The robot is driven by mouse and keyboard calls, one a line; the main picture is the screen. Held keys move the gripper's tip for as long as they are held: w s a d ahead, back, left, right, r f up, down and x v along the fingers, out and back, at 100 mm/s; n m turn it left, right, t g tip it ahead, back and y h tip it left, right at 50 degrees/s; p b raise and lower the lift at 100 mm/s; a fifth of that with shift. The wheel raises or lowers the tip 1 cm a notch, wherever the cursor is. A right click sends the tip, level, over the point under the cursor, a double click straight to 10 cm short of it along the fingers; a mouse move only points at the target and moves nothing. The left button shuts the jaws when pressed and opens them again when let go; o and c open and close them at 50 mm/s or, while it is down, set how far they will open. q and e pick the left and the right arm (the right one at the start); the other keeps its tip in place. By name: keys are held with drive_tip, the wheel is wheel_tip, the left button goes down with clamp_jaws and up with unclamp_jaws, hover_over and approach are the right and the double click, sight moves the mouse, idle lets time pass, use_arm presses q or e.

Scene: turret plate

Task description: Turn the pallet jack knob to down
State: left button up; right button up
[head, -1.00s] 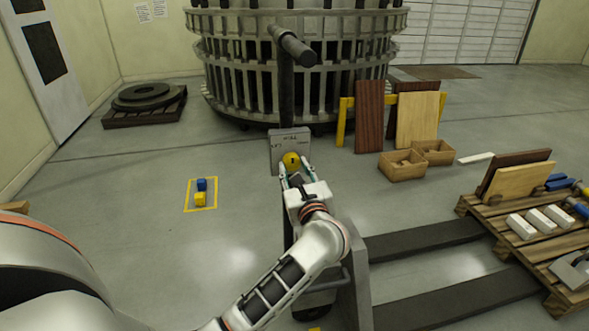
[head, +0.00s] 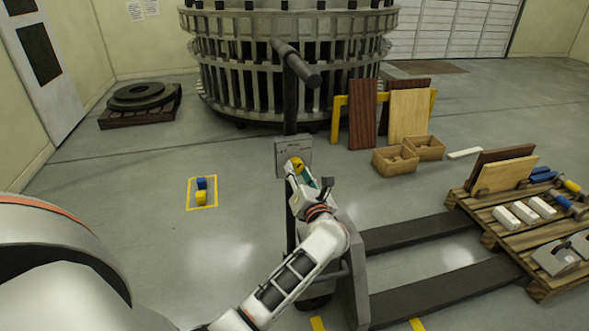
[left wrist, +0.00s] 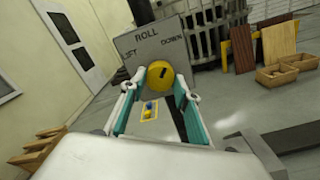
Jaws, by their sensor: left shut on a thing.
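The pallet jack's control plate (head: 293,155) stands upright below its handle (head: 297,62). In the left wrist view the plate (left wrist: 150,42) reads LIFT at left, ROLL at top and DOWN at right. The round yellow knob (left wrist: 159,75) with a short dark mark sits on the plate's lower part; the mark slants toward the upper right in that view. The knob also shows in the head view (head: 296,163), partly covered by my gripper. My left gripper (head: 295,168) is shut on the knob, its teal-lined fingers on either side. My right gripper is not in view.
The jack's forks (head: 425,287) reach right toward a wooden pallet (head: 475,215) loaded with boards and tools. Wooden boxes (head: 395,160) and leaning boards (head: 362,114) stand behind. Blue and yellow blocks lie in a yellow floor square (head: 188,202). Floor around the square is clear.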

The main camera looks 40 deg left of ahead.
use_arm(q)
drive_tip(key=shift+r+m+p, duration=0.15)
drive_tip(key=shift+m+p, duration=0.4)
drive_tip(key=shift+m, duration=0.45)
drive_tip(key=o, duration=1.1)
